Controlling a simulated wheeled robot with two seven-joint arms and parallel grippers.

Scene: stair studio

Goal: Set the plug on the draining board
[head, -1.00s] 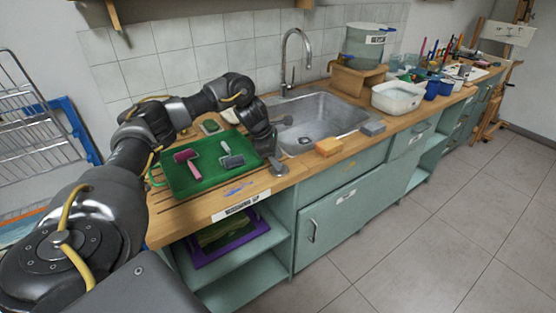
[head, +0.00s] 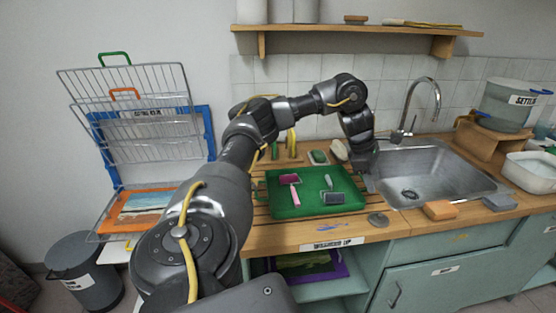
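The plug, a small dark grey disc (head: 377,219), lies flat on the wooden counter near its front edge, between a green tray and the sink. The draining board (head: 262,212) is the grooved wooden stretch left of the sink. My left gripper (head: 368,184) points down at the tray's right side, beside the sink's left rim. It is a little behind the plug and apart from it. Its fingers are small and dark here, so their opening cannot be told. My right gripper is out of view.
The green tray (head: 272,200) with two rollers covers much of the draining board. The sink (head: 440,180) is at right, with an orange sponge (head: 440,210) and a grey block (head: 499,202) at its front. A drying rack (head: 135,120) stands at left.

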